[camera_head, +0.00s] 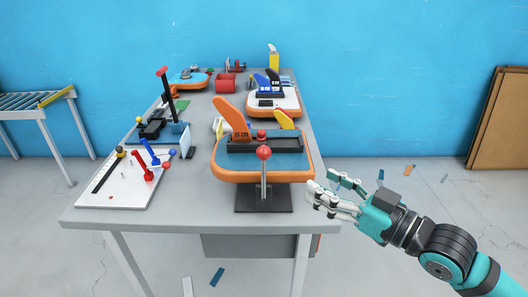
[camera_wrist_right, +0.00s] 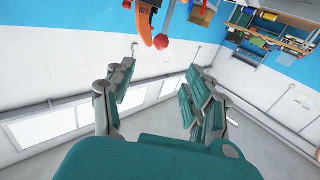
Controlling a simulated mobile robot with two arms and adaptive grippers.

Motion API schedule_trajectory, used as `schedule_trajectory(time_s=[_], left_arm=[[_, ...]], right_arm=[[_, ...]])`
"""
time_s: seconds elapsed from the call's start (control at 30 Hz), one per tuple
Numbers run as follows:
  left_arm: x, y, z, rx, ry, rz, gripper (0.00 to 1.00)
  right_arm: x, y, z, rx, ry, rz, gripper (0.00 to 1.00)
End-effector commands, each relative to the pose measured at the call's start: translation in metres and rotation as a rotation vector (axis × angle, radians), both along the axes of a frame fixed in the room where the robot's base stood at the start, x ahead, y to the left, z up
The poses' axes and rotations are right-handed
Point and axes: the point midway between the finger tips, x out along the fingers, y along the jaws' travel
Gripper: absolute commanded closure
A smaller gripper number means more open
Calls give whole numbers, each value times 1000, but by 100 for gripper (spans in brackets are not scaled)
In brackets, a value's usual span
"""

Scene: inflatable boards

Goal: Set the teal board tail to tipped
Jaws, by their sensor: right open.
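The nearest board (camera_head: 300,159) has a teal-blue deck and a thick orange rim, and sits on the grey table above a dark base plate (camera_head: 245,203). The orange fin (camera_wrist_right: 145,22) and red ball (camera_wrist_right: 161,42) also show at the top of the right wrist view. My right gripper (camera_head: 327,190) is open and empty, right of the board and apart from it. It also shows open in the wrist view (camera_wrist_right: 157,85).
A white panel (camera_head: 130,185) with red and blue levers lies at the left. A black device with a red-topped post (camera_head: 162,72) stands behind it. Other orange-rimmed boards (camera_head: 289,114) and a red box (camera_head: 225,83) stand farther back. Floor at the right is mostly free; cardboard (camera_head: 495,120) leans there.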

Motion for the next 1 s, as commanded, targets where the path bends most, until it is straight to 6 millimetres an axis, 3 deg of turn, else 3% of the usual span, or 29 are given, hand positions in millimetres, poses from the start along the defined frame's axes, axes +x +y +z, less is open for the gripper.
schedule_trajectory(time_s=[0.7, 1.0], left_arm=[[-1, 0, 24, 0, 1, 0, 48], [-2, 0, 26, 0, 2, 0, 48]], right_arm=[[99, 100, 2, 1, 0, -1, 46], [119, 119, -1, -1, 1, -2, 46]])
